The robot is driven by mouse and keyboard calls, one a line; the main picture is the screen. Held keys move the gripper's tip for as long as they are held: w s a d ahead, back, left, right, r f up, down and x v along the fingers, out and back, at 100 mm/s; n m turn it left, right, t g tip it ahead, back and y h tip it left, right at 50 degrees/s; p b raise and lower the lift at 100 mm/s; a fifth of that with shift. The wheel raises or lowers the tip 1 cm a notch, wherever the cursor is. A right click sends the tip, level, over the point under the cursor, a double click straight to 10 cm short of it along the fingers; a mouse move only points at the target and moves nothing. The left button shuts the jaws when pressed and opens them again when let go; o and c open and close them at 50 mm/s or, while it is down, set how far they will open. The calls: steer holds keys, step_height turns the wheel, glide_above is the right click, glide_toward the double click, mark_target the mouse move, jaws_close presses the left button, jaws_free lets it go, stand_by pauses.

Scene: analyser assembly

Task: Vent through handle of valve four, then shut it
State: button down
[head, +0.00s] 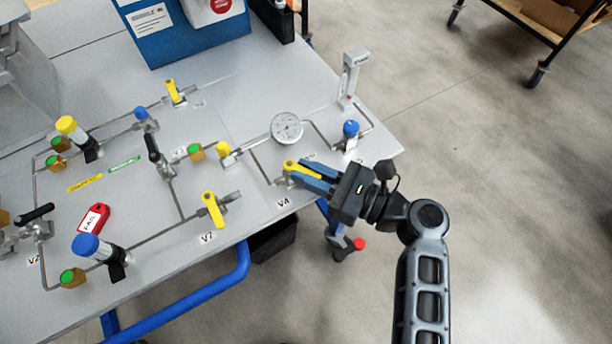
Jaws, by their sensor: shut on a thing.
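The valve marked V4 sits near the front right edge of the grey table, with its label (284,203) in front of it. Its yellow handle (291,166) points to the right, into my gripper. My gripper (306,174) reaches in from the right and is shut on this handle. The blue fingers cover much of the handle and part of the valve body (282,181). A round white pressure gauge (286,128) stands behind the valve; its needle is too small to read.
Another yellow-handled valve (213,209) stands left of V4. A blue-capped part (350,129) and a grey upright meter (352,76) stand behind my gripper. A red FAIL tag (94,219) lies at the left.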

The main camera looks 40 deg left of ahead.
steer(key=n+g+b, duration=0.1)
steer(key=g, duration=0.1)
steer(key=w+n+g+h, duration=0.1)
steer(key=n+g, duration=0.1)
steer(key=shift+w+a+f+g+h+b, duration=0.1)
steer(key=shift+w+a+g+h+b, duration=0.1)
steer(key=shift+g+h+b, duration=0.15)
steer(key=shift+w+a+n+g+h+b, duration=0.1)
steer(key=shift+n+g+h+b, duration=0.3)
steer(key=shift+n+g, duration=0.3)
steer(key=shift+w+a+n+g+h+b, duration=0.1)
steer(key=shift+n+g+h+b, duration=0.2)
steer(key=shift+n+g+h, duration=0.35)
steer(key=c, duration=1.1)
jaws_free()
steer(key=shift+d, duration=0.1)
steer(key=shift+b+v, duration=0.7)
steer(key=shift+v, duration=3.15)
steer(key=shift+w, duration=0.1)
